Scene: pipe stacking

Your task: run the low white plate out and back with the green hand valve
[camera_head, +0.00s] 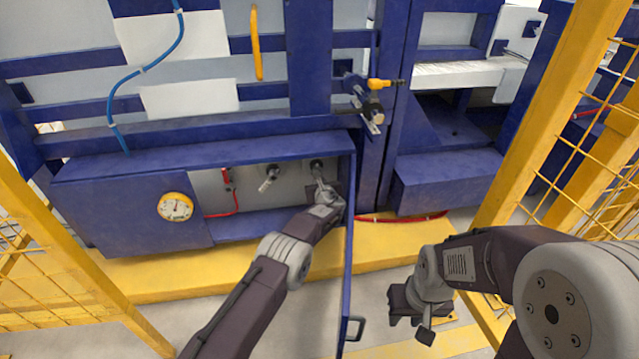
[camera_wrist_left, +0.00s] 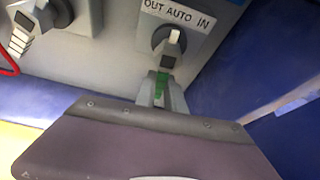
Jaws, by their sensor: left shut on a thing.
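The green hand valve (camera_wrist_left: 160,84) shows in the left wrist view as a green lever below a round knob with a white mark, under a label reading OUT AUTO IN. My left gripper (camera_wrist_left: 160,91) is shut on the green lever. In the head view my left gripper (camera_head: 322,186) reaches into the open blue cabinet, and the green is too small to make out. A white plate (camera_head: 190,97) sits low on the blue frame above the cabinet, below another white panel (camera_head: 172,36). My right gripper (camera_head: 410,322) hangs empty over the floor, its fingers apart.
A second valve (camera_wrist_left: 45,20) is left of the green one; it also shows in the head view (camera_head: 268,178). A pressure gauge (camera_head: 175,207) is on the cabinet front. The open blue door (camera_head: 348,260) stands right of my left arm. Yellow fences (camera_head: 560,120) flank both sides.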

